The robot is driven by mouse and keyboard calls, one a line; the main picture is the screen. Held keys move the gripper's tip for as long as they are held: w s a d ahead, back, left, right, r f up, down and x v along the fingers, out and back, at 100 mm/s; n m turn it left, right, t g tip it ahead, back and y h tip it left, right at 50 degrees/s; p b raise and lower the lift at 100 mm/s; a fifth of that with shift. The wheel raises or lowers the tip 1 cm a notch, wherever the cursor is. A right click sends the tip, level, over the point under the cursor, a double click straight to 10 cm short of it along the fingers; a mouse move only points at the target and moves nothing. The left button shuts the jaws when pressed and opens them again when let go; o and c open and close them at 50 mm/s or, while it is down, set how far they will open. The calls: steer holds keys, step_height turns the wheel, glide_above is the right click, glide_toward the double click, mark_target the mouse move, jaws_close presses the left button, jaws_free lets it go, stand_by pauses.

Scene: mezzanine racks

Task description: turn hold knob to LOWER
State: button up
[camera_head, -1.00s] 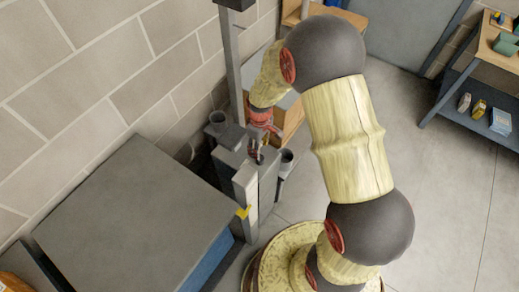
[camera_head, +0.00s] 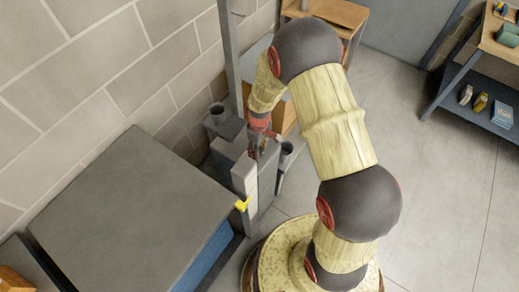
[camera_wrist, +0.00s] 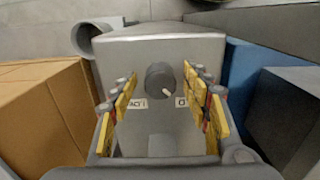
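The hold knob (camera_wrist: 160,80) is a dark round knob on the face of a grey box (camera_wrist: 200,47) in the wrist view. Its small white pointer is aimed to the right and slightly down. A partly hidden label (camera_wrist: 137,104) sits at its lower left and another (camera_wrist: 182,101) at its lower right; neither reads in full. My gripper (camera_wrist: 161,88) is open, with yellow finger pads left and right of the knob. I cannot tell whether they touch it. In the head view my gripper (camera_head: 257,148) is at the grey box (camera_head: 225,150), and the knob is hidden there.
A flat grey-topped block (camera_head: 125,215) stands at left. Floor (camera_head: 430,220) at right is clear.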

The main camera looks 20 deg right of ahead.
steer(key=shift+c, duration=1.2)
steer(key=c, duration=0.9)
